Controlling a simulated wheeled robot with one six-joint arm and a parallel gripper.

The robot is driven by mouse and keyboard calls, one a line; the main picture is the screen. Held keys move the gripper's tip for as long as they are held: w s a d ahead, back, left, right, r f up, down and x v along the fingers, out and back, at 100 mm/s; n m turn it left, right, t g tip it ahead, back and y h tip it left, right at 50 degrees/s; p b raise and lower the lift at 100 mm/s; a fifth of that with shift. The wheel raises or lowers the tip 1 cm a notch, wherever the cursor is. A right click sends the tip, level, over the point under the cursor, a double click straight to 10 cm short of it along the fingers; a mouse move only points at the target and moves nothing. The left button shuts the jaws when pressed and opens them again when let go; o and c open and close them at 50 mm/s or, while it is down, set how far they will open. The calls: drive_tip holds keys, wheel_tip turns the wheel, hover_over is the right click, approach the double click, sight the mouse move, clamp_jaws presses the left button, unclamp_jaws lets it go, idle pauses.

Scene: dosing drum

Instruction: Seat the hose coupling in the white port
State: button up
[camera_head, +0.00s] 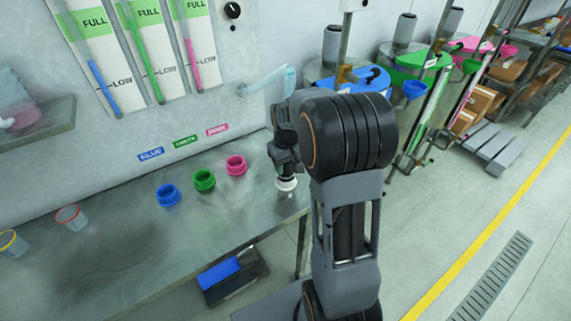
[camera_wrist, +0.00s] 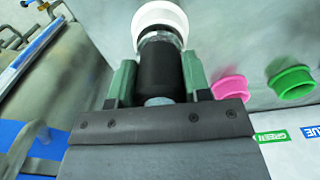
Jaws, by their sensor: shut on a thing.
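My gripper (camera_wrist: 157,75) has green fingers shut on the hose coupling (camera_wrist: 160,72), a black cylinder with a clear grey collar at its far end. A white ring (camera_wrist: 160,18), which looks like the white port, lies at that collar in the wrist view. In the head view my gripper (camera_head: 284,165) points down near the bench's right end, with the white ring (camera_head: 286,184) directly below it. The coupling's end overlaps the ring in the wrist view. I cannot tell whether it is inside the ring or only above it.
Blue (camera_head: 168,195), green (camera_head: 204,180) and pink (camera_head: 236,165) ports stand in a row on the metal bench (camera_head: 130,240), left of my gripper. Two clear cups, red-rimmed (camera_head: 70,217) and yellow-rimmed (camera_head: 12,243), stand farther left. Lidded drums (camera_head: 352,82) stand behind my arm.

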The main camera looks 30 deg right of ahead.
drive_tip(key=shift+f, duration=0.15)
drive_tip(key=o, duration=1.3)
drive_tip(key=shift+r+p, duration=2.75)
drive_tip(key=shift+r, duration=0.75)
drive_tip(key=s+a+r+t, duration=0.2)
drive_tip(key=s+a+r, duration=0.2)
drive_tip(key=s, duration=0.4)
drive_tip(key=s+a+r+t, duration=0.2)
drive_tip(key=s+a+r, duration=0.2)
drive_tip(key=s, duration=0.4)
drive_tip(key=shift+a+r+m, duration=0.15)
drive_tip(key=shift+a+m, duration=0.25)
drive_tip(key=shift+a, duration=0.25)
